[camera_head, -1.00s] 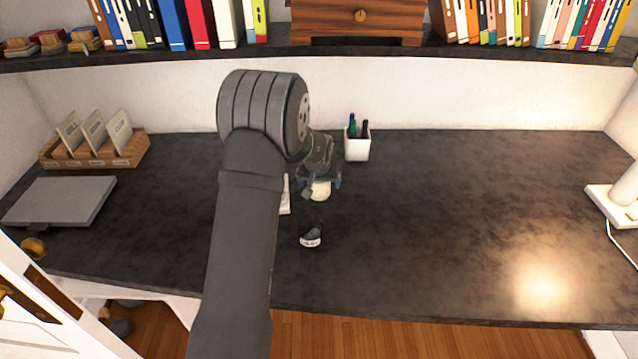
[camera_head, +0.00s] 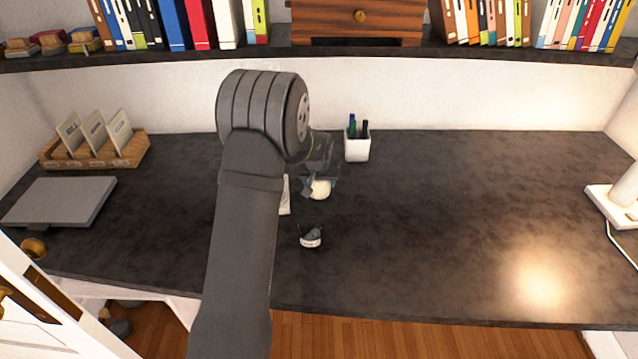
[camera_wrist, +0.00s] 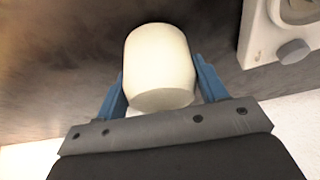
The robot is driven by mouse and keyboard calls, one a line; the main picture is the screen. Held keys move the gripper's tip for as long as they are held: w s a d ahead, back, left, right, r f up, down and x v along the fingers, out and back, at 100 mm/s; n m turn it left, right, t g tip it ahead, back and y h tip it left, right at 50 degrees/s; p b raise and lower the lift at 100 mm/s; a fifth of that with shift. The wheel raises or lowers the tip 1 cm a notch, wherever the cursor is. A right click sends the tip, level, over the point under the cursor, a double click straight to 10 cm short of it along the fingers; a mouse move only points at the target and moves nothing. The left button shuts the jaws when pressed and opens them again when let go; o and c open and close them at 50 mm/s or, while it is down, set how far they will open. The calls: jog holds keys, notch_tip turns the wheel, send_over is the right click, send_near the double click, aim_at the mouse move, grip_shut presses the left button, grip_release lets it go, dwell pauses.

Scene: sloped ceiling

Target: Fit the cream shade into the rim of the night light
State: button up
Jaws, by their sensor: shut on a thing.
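The cream shade (camera_wrist: 160,62) is a smooth rounded cup between the two blue fingers of my gripper (camera_wrist: 160,85) in the wrist view. My gripper is shut on it. In the head view the shade (camera_head: 319,188) shows below my gripper (camera_head: 320,184), over the desk; whether it touches the desk I cannot tell. A white body with a round ring and a grey knob, apparently the night light (camera_wrist: 258,40), is cut off at the top right of the wrist view. In the head view a white sliver of it (camera_head: 285,196) seems to show beside my arm, which hides the rest.
A small black-and-white item (camera_head: 311,238) lies in front of the shade. A white pen cup (camera_head: 357,148) stands behind, to the right. The desk's right half is mostly clear.

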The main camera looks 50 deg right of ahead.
jog(key=r, duration=0.1)
jog(key=s+r, duration=0.1)
jog(key=r, duration=0.2)
jog(key=shift+s, duration=0.25)
jog(key=s+r, duration=0.6)
jog(key=s, duration=0.3)
jog(key=w+a+r+n, duration=0.25)
jog(key=w+a, duration=0.35)
jog(key=a, duration=0.4)
jog(key=shift+m+t+y, duration=0.25)
jog(key=shift+t+y, duration=0.05)
jog(key=w+a+f, duration=0.1)
jog(key=w+f, duration=0.1)
jog(key=w, duration=0.1)
jog(key=w+a+f, duration=0.1)
jog(key=w, duration=0.2)
jog(key=w+a+f, duration=0.1)
jog(key=w+f, duration=0.1)
jog(key=w, duration=0.2)
jog(key=shift+w+f, duration=0.1)
jog(key=shift+f, duration=0.2)
jog(key=shift+w+a+f, duration=0.1)
jog(key=shift+w+f, duration=0.2)
jog(key=shift+w, duration=0.15)
jog(key=shift+f, duration=1.95)
jog(key=shift+f, duration=0.15)
jog(key=o, duration=1)
